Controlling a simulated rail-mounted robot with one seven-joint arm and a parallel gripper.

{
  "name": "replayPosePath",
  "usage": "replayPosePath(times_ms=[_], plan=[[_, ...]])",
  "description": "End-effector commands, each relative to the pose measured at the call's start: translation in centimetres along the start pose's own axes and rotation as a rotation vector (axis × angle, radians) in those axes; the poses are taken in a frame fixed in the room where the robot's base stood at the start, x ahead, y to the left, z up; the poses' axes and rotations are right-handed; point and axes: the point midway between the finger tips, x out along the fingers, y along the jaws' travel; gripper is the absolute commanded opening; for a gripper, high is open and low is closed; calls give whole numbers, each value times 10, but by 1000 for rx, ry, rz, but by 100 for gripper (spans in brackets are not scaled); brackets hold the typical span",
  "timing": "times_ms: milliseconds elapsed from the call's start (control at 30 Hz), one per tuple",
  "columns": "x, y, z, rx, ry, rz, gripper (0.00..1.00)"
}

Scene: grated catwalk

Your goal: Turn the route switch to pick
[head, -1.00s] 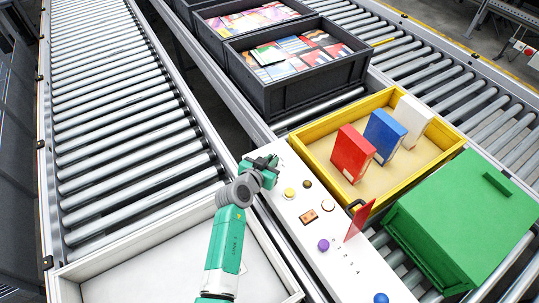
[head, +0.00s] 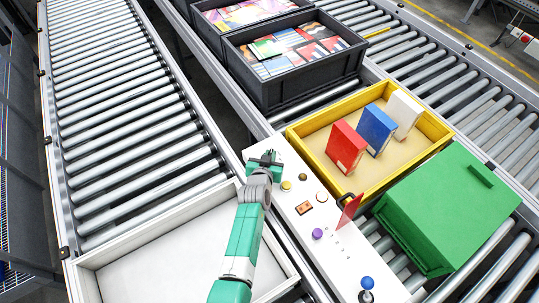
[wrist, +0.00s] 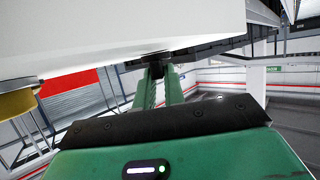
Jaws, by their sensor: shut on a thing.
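The white control panel (head: 302,218) runs along the edge between the conveyors. My gripper (head: 266,159) is at its far end, low against the panel, beside the yellow button (head: 286,186). In the wrist view the two green fingers (wrist: 158,84) reach to the panel's white face and are shut on a small dark part (wrist: 154,57) there. I take this part to be the route switch; it is mostly hidden by the fingers, and its setting and any pick label cannot be read.
The panel also carries an orange rocker (head: 304,208), a purple knob (head: 317,234), a red upright plate (head: 349,210) and a blue ball-topped lever (head: 366,284). A yellow tray (head: 437,124) with red, blue and white boxes and a green bin (head: 440,215) stand to the right.

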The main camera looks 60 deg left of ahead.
Motion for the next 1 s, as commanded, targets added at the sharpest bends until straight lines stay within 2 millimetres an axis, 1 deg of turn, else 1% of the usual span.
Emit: replayPosePath(times_ms=[67, 100, 200, 433, 500, 567, 700, 800, 900, 1000], plan=[[0, 0, 2, -1, -2, 0, 0], [0, 0, 2, -1, -3, 0, 15], [0, 0, 2, 0, -3, 0, 33], [0, 0, 1, 0, -2, 0, 33], [-4, 1, 0, 0, -3, 1, 33], [-13, 1, -2, 1, -3, 2, 33], [-43, 2, -4, 6, -3, 5, 33], [-60, 1, -3, 5, -3, 4, 33], [-71, 2, -1, 3, -4, 3, 33], [-77, 1, 0, 2, -3, 3, 33]])
